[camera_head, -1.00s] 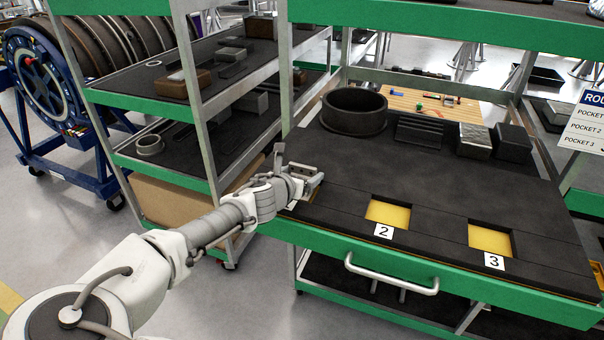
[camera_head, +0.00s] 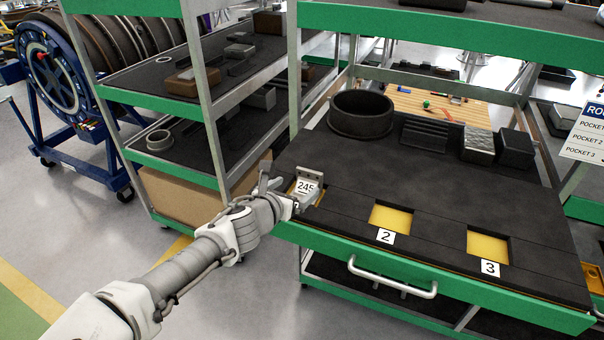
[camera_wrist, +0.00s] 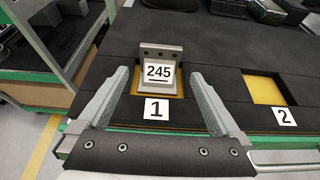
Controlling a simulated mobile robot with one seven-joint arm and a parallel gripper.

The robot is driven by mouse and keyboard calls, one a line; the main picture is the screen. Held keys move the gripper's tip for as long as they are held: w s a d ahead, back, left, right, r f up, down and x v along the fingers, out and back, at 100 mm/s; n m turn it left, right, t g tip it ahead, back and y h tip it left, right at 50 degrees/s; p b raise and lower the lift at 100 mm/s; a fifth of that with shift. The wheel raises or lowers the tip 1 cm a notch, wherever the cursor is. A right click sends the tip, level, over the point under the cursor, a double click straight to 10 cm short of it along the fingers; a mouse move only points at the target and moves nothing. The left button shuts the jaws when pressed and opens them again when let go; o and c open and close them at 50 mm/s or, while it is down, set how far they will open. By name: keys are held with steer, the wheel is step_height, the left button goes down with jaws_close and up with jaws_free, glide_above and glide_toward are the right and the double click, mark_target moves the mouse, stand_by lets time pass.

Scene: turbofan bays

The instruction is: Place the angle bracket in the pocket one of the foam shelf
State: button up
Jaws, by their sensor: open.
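The angle bracket (camera_wrist: 160,70) is a grey metal piece with a white label reading 245. In the wrist view it sits in pocket one (camera_wrist: 177,90), a yellow-floored recess behind the label 1, with its holed upright side at the back. Whether it lies fully flat on the pocket floor is hard to tell. In the head view the bracket (camera_head: 309,186) shows at the left end of the foam shelf (camera_head: 420,160). My gripper (camera_wrist: 160,99) is open, its fingers apart on either side in front of the bracket, not closed on it. The head view partly hides pocket one behind my gripper (camera_head: 296,203).
Pockets two (camera_head: 390,217) and three (camera_head: 487,245) are empty with yellow floors. A dark round ring (camera_head: 361,118) and several blocks stand at the shelf's back. A green front edge with a handle (camera_head: 392,283) runs below. Another rack (camera_head: 150,105) stands to the left.

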steer(key=shift+p+v, duration=0.5)
steer(key=shift+v, duration=0.75)
